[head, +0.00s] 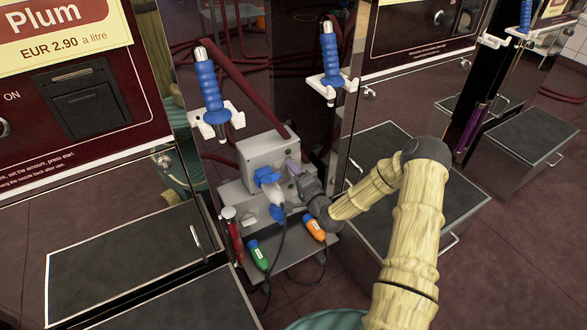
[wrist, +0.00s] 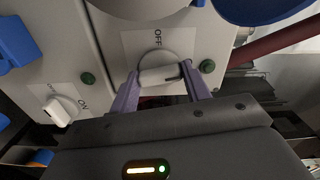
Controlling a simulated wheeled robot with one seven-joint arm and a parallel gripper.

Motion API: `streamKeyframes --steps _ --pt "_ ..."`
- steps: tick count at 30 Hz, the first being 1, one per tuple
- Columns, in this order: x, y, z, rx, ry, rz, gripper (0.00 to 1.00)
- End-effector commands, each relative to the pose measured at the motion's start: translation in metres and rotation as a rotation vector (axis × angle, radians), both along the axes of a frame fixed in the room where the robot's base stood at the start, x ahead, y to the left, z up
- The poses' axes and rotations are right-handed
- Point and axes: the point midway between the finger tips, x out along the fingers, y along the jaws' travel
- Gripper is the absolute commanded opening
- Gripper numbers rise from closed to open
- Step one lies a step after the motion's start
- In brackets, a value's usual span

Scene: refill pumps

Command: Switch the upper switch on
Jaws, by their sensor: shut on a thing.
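The upper switch (wrist: 158,75) is a white knob on a round grey base on a pale grey box. The word OFF stands above it in the wrist view, and its bar lies crosswise. My gripper (wrist: 162,84) has its two purple fingers closed on the knob's ends. In the head view my gripper (head: 293,168) is at the right side of the upper grey box (head: 262,150); the arm and fingers hide the switch there. A second white switch (wrist: 62,110), with the word ON beside it, sits lower left in the wrist view, clear of my fingers.
Blue plugs (head: 267,175) sit on the box fronts, with dark cables hanging down. A green handheld piece (head: 258,254) and an orange one (head: 315,227) lie below. Blue-handled nozzles (head: 209,85) hang on holders above. Pump cabinets stand on both sides.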

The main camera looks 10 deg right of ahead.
Motion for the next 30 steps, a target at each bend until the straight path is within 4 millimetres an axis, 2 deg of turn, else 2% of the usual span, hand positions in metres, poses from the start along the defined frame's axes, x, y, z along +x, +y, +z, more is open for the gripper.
streamKeyframes --steps 9,23,24,26,30 --pt "-0.0012 -0.0002 -0.0018 0.117 0.043 0.000 0.24" --pt "-0.0012 -0.0001 -0.0025 0.129 0.049 0.001 0.24" --pt "-0.0012 -0.0001 -0.0025 0.129 0.049 0.001 0.55" --pt "-0.0011 -0.0001 -0.0023 0.129 0.047 0.000 0.67" --pt "-0.0007 -0.0002 -0.0014 0.129 0.045 0.001 0.69"
